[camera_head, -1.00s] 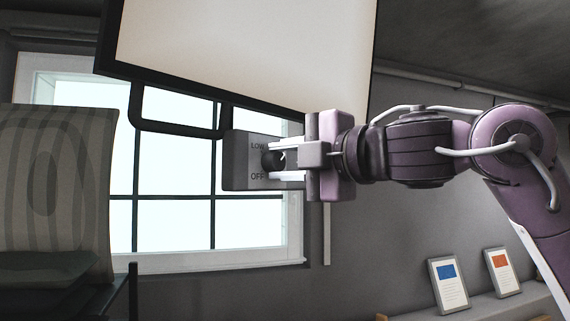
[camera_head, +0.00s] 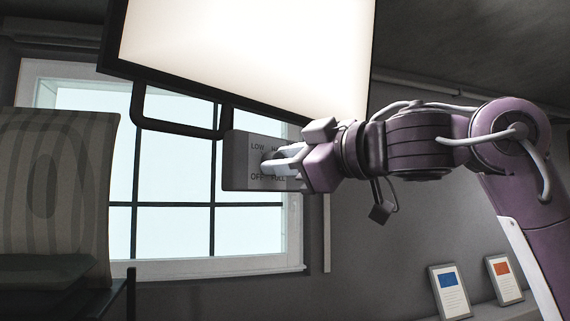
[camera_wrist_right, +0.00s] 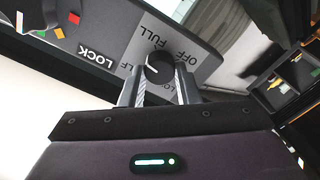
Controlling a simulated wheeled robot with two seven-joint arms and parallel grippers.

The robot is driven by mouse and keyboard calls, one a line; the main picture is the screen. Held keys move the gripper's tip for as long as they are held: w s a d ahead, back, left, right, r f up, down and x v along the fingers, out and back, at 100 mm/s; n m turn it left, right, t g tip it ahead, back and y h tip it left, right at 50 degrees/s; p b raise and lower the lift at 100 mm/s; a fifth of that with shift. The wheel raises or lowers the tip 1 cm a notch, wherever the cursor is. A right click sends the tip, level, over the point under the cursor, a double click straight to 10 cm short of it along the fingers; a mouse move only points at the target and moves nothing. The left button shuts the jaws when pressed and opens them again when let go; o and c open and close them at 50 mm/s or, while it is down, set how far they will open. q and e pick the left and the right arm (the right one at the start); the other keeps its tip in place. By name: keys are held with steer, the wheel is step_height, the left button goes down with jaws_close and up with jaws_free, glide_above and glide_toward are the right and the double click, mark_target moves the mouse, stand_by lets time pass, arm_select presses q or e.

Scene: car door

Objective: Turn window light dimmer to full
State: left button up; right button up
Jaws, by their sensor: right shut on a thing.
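The dimmer is a grey box (camera_head: 236,165) below the light panel in the head view, marked LOW, OFF and FULL, with one more label partly covered. Its round black knob (camera_wrist_right: 160,66) shows in the wrist view, with a white pointer line toward the picture's left. My right gripper (camera_head: 275,160) reaches the box from the right, rolled and tilted, its two fingers shut on the knob's sides. The fingers hide most of the knob in the head view. The large light panel (camera_head: 250,50) glows bright cream-white. My left gripper is not in view.
A dark bar handle (camera_head: 180,130) hangs under the panel beside the box. A window (camera_head: 170,235) is behind. A striped chair back (camera_head: 50,190) stands at left. Two framed cards (camera_head: 450,290) stand at lower right. A LOCK label (camera_wrist_right: 97,54) lies near the knob.

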steer(key=shift+w+f+m+b, duration=0.1)
steer(key=shift+m+b, duration=0.35)
steer(key=shift+m, duration=1.35)
steer(key=shift+f+m+b, duration=0.1)
steer(key=shift+m+b, duration=0.3)
steer(key=shift+m, duration=1.4)
steer(key=o, duration=1)
steer(key=shift+d+r, duration=0.1)
steer(key=b+v, duration=0.4)
steer(key=v, duration=0.4)
